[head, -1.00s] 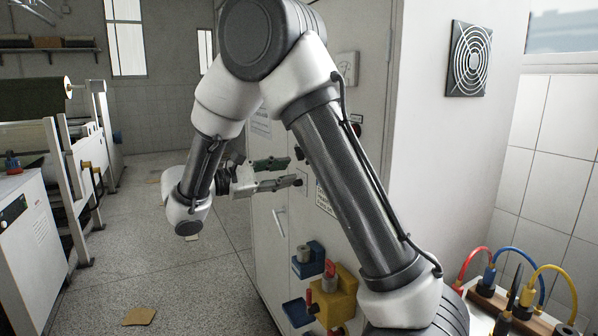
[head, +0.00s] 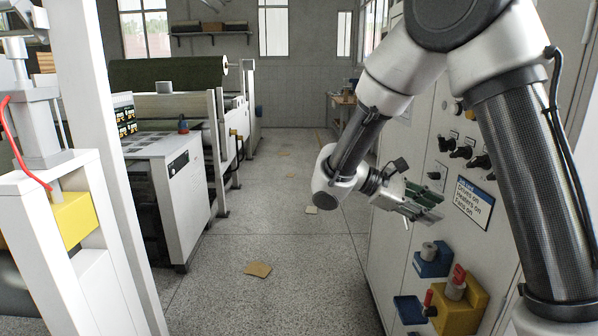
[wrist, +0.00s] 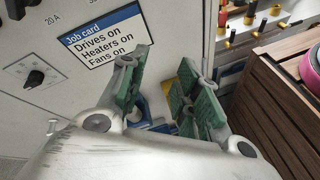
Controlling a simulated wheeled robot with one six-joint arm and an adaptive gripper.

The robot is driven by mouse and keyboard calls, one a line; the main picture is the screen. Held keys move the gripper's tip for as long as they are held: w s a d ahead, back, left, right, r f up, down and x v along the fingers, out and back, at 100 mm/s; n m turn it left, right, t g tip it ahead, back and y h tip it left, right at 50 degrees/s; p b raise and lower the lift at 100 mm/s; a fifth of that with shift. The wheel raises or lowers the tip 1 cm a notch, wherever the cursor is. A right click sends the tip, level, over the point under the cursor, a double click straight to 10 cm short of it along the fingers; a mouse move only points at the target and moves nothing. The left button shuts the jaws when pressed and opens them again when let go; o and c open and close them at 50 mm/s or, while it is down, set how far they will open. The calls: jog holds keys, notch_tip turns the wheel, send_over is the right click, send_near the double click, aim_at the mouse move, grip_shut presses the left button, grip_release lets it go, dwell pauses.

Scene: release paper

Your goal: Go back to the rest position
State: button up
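My gripper (head: 428,202) is held out in front of the white control cabinet (head: 418,255), below and beside my bent arm. In the wrist view my gripper (wrist: 166,82) has its two green-padded fingers apart, with nothing between them. The job card (head: 474,203) on the cabinet reads "Drives on, Heaters on, Fans on" in the wrist view (wrist: 103,43). It lies beyond the left finger there. The fingers look clear of the cabinet face, though the exact distance is hard to tell.
Black knobs (head: 462,152) sit on the cabinet. Blue (head: 433,262) and yellow (head: 462,308) blocks stick out lower down. A white machine (head: 185,190) lines the left side. A white-framed press (head: 75,215) stands at the near left. The aisle floor is open apart from paper scraps (head: 258,269).

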jog(key=s+d+m+y, duration=0.2)
jog(key=s+m+y, duration=0.3)
jog(key=s+y, duration=0.6)
jog(key=s+d+r+m+t+y, duration=0.2)
jog(key=s+d+r+m+t, duration=0.1)
jog(key=s+r+t, duration=0.3)
jog(key=shift+s+d+r+m, duration=0.25)
jog(key=shift+s+m, duration=0.65)
jog(key=shift+s, duration=0.35)
